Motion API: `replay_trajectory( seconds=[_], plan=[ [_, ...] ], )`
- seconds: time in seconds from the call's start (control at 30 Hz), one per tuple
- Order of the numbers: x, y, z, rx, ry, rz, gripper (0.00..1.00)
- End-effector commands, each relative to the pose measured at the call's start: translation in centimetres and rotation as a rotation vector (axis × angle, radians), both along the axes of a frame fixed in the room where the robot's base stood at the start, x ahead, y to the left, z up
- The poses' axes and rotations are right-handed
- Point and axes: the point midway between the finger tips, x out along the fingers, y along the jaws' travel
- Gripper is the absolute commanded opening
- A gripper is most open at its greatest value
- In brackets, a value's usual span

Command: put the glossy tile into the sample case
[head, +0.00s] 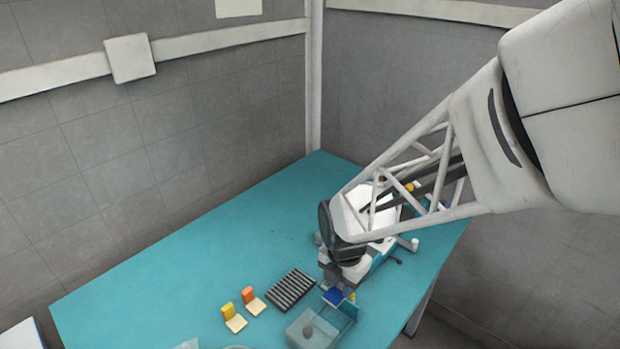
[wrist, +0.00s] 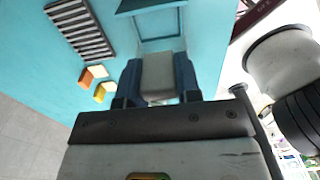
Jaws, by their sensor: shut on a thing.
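My gripper (wrist: 158,88) is shut on a pale grey piece, seemingly the glossy tile (wrist: 158,72), between its two dark blue fingers in the wrist view. In the head view my gripper (head: 338,286) is low over the table's front right part; the tile cannot be made out clearly there, though a small blue patch shows at the fingers. A see-through teal box, seemingly the sample case (head: 303,340), stands just in front of the gripper with a teal panel upright at its right. Its teal rim (wrist: 181,22) shows beyond the fingertips in the wrist view.
A dark ribbed rack (head: 290,289) lies left of my gripper on the teal table (head: 180,285). An orange-backed piece (head: 253,300) and a yellow-backed piece (head: 234,318) stand left of it. The table's left side is mostly clear. My arm hides things behind it.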

Motion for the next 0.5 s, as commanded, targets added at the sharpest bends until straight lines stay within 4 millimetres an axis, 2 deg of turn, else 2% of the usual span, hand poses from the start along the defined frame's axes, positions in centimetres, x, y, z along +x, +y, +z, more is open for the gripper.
replay_trajectory(
  seconds=[0.33,0.5],
  plan=[
    [0.0,0.0,0.0,0.000,0.000,0.003,0.09],
    [-0.1,0.0,-1.0,-0.001,0.002,0.002,0.09]
  ],
)
